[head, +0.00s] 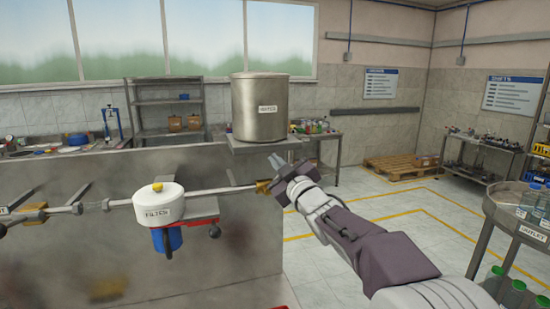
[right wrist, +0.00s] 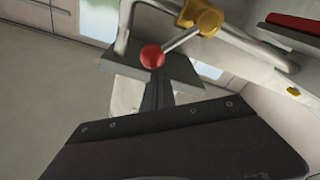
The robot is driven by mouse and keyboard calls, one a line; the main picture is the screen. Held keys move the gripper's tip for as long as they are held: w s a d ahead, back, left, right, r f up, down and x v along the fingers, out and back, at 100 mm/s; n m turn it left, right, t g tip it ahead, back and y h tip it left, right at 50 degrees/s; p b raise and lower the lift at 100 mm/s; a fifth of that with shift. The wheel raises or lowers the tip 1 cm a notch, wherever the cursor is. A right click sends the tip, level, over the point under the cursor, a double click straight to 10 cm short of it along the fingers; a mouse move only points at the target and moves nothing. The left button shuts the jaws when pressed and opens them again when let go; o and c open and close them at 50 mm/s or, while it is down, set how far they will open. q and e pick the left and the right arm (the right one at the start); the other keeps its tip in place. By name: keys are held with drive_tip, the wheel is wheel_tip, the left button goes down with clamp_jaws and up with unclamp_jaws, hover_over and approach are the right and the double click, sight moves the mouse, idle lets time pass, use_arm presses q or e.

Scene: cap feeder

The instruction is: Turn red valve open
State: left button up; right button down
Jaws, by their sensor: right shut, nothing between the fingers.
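In the right wrist view, a red ball knob (right wrist: 152,56) sits at the end of a thin metal lever (right wrist: 181,39), which joins a brass valve body (right wrist: 201,17). The brass valve body also shows in the head view (head: 263,187), at the right end of the pipe; its knob cannot be made out there. My right gripper (head: 277,161) is shut and empty, close to the valve. In the right wrist view, its fingertips (right wrist: 157,80) line up just below the red knob; I cannot tell if they touch. My left gripper is not in view.
A steel tank (head: 273,106) stands behind on a platform. A round table (head: 513,218) is at right. Floor between is clear.

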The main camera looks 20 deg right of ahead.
drive_tip(key=shift+s+d+f, duration=0.2)
drive_tip(key=shift+d+f, duration=0.2)
drive_tip(key=shift+f, duration=0.1)
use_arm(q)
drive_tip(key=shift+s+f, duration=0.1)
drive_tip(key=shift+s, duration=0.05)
use_arm(e)
drive_tip(key=shift+s, duration=0.1)
